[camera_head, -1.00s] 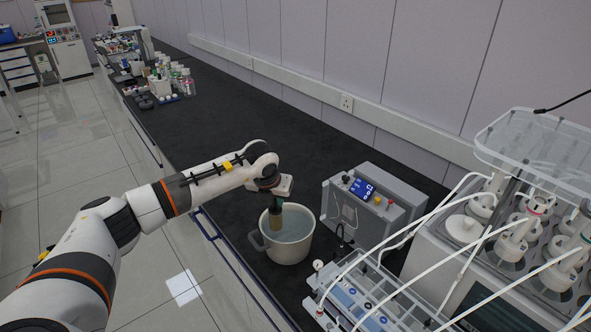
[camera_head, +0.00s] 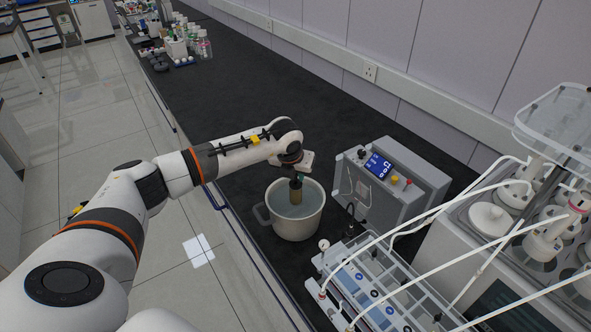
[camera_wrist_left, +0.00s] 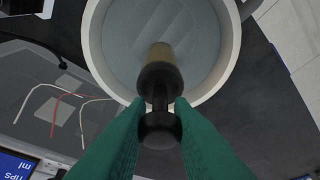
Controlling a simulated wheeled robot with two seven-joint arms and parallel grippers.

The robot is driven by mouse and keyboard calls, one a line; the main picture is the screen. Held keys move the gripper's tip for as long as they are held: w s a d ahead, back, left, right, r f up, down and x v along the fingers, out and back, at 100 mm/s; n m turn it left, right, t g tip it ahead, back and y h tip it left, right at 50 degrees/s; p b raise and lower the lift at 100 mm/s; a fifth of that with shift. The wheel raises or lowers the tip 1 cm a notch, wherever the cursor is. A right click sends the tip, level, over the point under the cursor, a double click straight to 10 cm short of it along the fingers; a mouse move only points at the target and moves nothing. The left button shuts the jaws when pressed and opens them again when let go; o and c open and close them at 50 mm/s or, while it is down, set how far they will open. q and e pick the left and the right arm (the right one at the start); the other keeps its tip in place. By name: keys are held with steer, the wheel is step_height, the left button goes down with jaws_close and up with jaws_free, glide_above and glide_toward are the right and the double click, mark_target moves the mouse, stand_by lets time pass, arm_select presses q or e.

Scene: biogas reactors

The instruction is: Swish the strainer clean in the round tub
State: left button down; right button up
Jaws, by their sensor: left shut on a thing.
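The round tub (camera_head: 318,222) is a pale pot with a side handle, standing on the black bench and holding clear liquid. In the left wrist view its pale rim (camera_wrist_left: 232,45) fills the top. My left gripper (camera_head: 297,176) is above the tub, its green fingers (camera_wrist_left: 158,128) shut on the strainer's black knobbed handle. The strainer (camera_head: 296,194) hangs upright with its tan mesh end (camera_wrist_left: 161,55) down inside the tub. I cannot tell exactly how deep it dips into the liquid. My right gripper is not in view.
A grey control box (camera_head: 400,185) with a blue display stands right of the tub. A clear rack with tubes (camera_head: 385,290) and a reactor unit (camera_head: 490,250) are nearer on the right. Bottles (camera_head: 190,40) stand far back. The bench behind the tub is clear.

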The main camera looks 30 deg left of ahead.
mark_target(295, 197)
arm_select(q)
steer(key=shift+s+f, duration=0.1)
steer(key=shift+f, duration=0.5)
steer(key=shift+f+b, duration=0.35)
steer(key=shift+b, duration=0.1)
steer(key=shift+f+b, duration=0.85)
steer(key=shift+f, duration=1.1)
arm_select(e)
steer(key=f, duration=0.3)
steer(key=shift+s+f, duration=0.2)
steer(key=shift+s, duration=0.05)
arm_select(q)
steer(key=shift+f+b, duration=0.1)
steer(key=shift+b, duration=0.2)
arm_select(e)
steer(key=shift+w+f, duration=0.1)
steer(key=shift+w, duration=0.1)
arm_select(q)
step_height(295, 197, down, 3)
steer(key=b, duration=0.3)
steer(key=shift+f, duration=0.2)
steer(key=shift+s+r, duration=0.1)
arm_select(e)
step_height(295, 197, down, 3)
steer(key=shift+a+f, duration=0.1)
